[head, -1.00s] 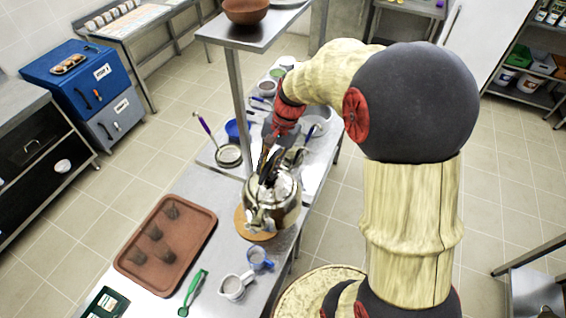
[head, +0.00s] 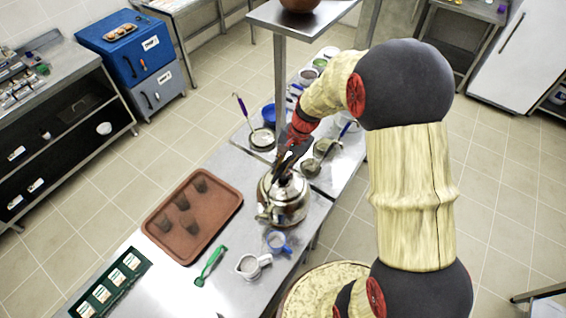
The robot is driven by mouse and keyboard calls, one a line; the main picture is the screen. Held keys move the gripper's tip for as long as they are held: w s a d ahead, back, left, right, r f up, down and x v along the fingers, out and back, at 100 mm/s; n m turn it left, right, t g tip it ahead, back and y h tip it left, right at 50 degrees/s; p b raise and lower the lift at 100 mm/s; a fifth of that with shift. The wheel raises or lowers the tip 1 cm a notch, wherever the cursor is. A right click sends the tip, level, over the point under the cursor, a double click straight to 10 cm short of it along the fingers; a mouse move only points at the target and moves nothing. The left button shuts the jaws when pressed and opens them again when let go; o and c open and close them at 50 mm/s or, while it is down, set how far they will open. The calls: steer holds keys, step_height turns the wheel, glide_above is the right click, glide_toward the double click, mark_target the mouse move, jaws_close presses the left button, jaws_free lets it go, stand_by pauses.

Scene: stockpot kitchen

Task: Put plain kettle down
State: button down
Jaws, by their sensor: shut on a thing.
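The plain kettle (head: 284,204) is a shiny steel pot with its spout toward the lower left. It appears upright at the middle of the steel counter (head: 222,264). My gripper (head: 283,172) reaches down from behind and above and is shut on the kettle at its top handle. The dark fingers hide most of the handle. I cannot tell whether the kettle's base touches the surface under it.
A brown tray (head: 217,221) with several dark cups lies to the left. A shelf post (head: 280,90) rises behind. Ladles (head: 262,138) lie behind the kettle.

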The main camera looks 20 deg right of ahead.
steer(key=shift+w, duration=0.1)
steer(key=c, duration=2.2)
jaws_free()
steer(key=shift+f, duration=0.25)
steer(key=o, duration=0.4)
steer(key=shift+o, duration=0.4)
steer(key=shift+r, duration=0.1)
steer(key=v, duration=1.2)
steer(key=s+a+r+n+t+h, duration=0.1)
steer(key=s+r+n, duration=0.4)
steer(key=s, duration=0.5)
steer(key=s+a+r+n+t+h, duration=0.2)
steer(key=s+r+n+t, duration=0.2)
steer(key=s+r, duration=0.6)
steer(key=shift+s+a+r+n+h, duration=0.3)
steer(key=shift+s+a+n, duration=0.1)
steer(key=shift+s+n, duration=0.25)
